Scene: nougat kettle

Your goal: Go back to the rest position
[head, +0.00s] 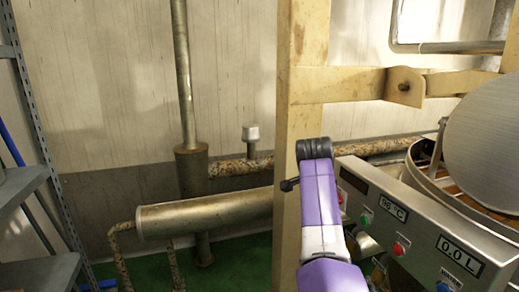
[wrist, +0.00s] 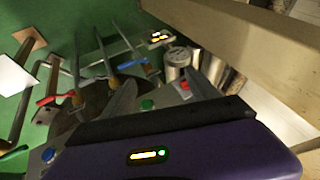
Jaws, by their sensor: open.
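My purple and white arm (head: 318,205) rises in front of the control panel (head: 425,225) in the head view, with a black part at its upper end. My gripper's fingers cannot be made out there. In the wrist view my gripper (wrist: 162,88) shows two grey pointed fingers, spread apart beyond the black bar and purple housing. I see nothing held between them. Panel buttons and a metal cylinder (wrist: 176,60) appear beyond and around the fingers.
A kettle (head: 428,165) with a round metal lid (head: 487,140) stands at right. A beige post (head: 298,100) rises beside my arm. A horizontal tank (head: 205,213) and pipes line the wall. Metal shelving (head: 35,190) stands at left. Some green floor (head: 235,262) is bare.

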